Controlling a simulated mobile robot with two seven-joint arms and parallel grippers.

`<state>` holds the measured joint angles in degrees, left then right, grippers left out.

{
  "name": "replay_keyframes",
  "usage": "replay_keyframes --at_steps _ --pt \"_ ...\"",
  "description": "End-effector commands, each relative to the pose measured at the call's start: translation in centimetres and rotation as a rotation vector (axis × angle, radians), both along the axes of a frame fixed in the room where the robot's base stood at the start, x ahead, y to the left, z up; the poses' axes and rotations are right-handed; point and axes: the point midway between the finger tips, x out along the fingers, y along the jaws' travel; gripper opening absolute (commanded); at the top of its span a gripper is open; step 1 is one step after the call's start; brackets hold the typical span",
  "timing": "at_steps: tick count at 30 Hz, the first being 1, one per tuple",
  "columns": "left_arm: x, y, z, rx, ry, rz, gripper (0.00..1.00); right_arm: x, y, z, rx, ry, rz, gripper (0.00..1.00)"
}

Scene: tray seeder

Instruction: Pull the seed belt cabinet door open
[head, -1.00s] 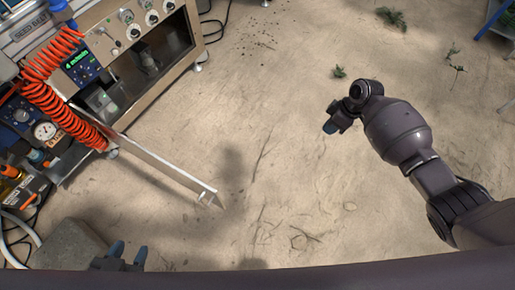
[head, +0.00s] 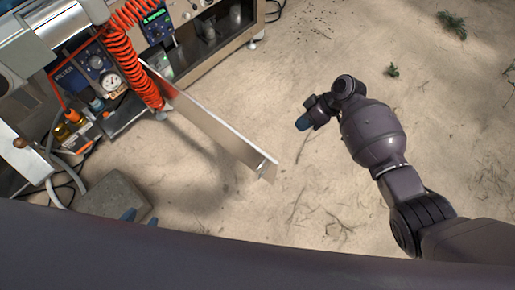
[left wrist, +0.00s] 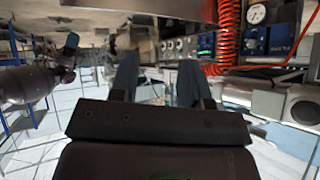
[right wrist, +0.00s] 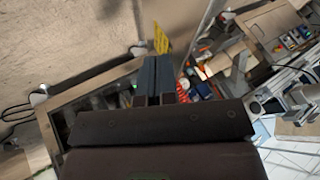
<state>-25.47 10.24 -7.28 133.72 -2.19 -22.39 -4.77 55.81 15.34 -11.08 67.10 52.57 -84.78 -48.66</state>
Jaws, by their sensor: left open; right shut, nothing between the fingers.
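The seed belt cabinet door (head: 215,128) is a long pale panel in the head view. It stands swung out from the cabinet (head: 215,48), with a small handle (head: 262,163) near its free end. My left gripper (head: 140,215) shows only as blue fingertips at the bottom of the head view, well apart from the door; the rest is hidden behind my own body. In the left wrist view its fingers (left wrist: 157,80) are open, with no object held. My right gripper (head: 303,123) is shut and empty, to the right of the door's free end and not touching it.
A coiled orange hose (head: 135,55) hangs near the door's cabinet end. A grey block (head: 112,197) stands on the floor at lower left. Gauges and cables crowd the left side. The sandy floor (head: 330,190) right of the door is mostly clear, with small plant tufts (head: 392,70).

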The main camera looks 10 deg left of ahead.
Motion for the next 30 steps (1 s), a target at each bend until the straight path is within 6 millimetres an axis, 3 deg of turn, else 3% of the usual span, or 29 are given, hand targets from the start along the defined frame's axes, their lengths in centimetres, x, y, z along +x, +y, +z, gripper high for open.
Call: replay_keyframes --at_steps 8,26,30 --pt "0.4 -0.2 -0.1 -0.001 -0.008 -0.004 0.43 -0.3 0.6 -0.6 0.004 0.003 0.001 0.00" --pt "0.7 -0.4 -0.7 -0.013 -0.076 -0.015 0.43 -2.6 6.0 -8.7 0.004 0.012 0.002 0.00" --pt "0.9 -0.3 -0.3 -0.014 -0.088 -0.014 0.43 -3.9 7.0 -8.1 0.006 0.001 0.002 0.00"
